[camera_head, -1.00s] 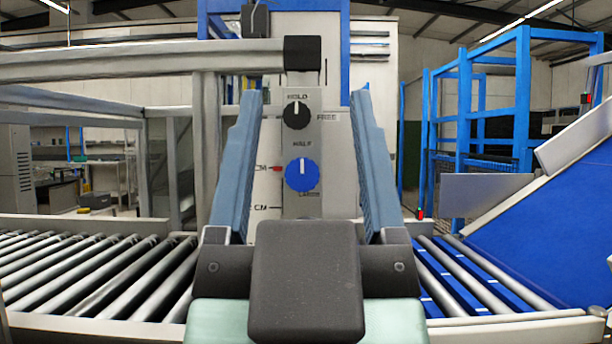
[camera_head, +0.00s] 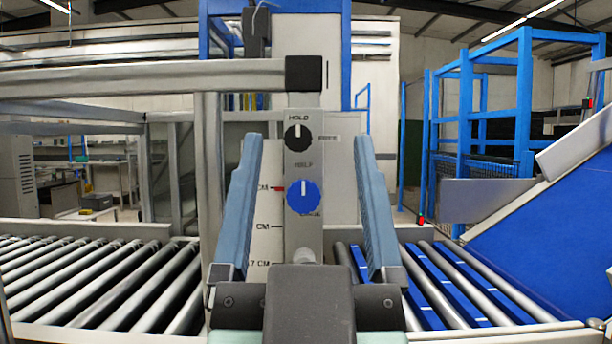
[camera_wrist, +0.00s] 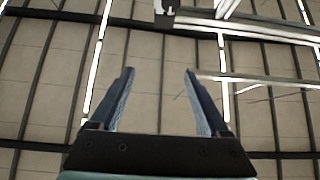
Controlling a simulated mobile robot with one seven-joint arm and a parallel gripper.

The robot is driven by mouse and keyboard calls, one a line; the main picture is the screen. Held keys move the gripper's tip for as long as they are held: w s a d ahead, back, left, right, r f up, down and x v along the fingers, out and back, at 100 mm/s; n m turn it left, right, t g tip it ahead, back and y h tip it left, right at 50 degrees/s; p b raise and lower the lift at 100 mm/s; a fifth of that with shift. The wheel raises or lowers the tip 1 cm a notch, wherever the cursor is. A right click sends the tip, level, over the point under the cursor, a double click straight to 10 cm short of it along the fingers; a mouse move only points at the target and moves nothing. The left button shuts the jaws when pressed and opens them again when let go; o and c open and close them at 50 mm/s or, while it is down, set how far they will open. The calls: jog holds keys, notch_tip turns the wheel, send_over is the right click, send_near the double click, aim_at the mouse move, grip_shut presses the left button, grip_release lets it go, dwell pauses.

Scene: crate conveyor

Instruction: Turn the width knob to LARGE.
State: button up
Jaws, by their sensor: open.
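The blue width knob (camera_head: 303,197) is on the front of a grey upright panel (camera_head: 302,240). Its white pointer line points straight up, toward the HALF label. A second label, partly hidden by the knob, sits at its lower right. A black knob (camera_head: 297,138) is above it, its pointer up at HOLD, with FREE to its right. My gripper (camera_head: 308,140) is open, its two blue fingers upright on either side of the panel in the picture, touching neither knob. In the wrist view my gripper (camera_wrist: 159,72) is open and empty, with the ceiling behind it.
A roller conveyor (camera_head: 100,280) runs at left, and rollers with blue strips (camera_head: 450,280) at right. A grey horizontal beam (camera_head: 150,77) ends in a black cap (camera_head: 303,73) above the knobs. A white scale plate (camera_head: 268,220) with a red marker (camera_head: 279,189) stands left of the panel.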

aim_at(304, 196)
jog(key=w+f+m+g+p, duration=0.1)
jog(key=w+g+p, duration=0.45)
jog(key=p, duration=1.75)
jog(key=s+f+g+p, duration=0.3)
jog(key=s+p, duration=0.2)
jog(key=p, duration=0.7)
jog(key=shift+m, duration=0.3)
jog(key=w+p, duration=0.1)
jog(key=w, duration=0.3)
jog(key=w+p, duration=0.1)
jog(key=w, duration=0.3)
jog(key=w+p, duration=0.2)
jog(key=w, duration=0.2)
jog(key=shift+w+a+f, duration=0.2)
jog(key=shift+f, duration=0.05)
grip_shut()
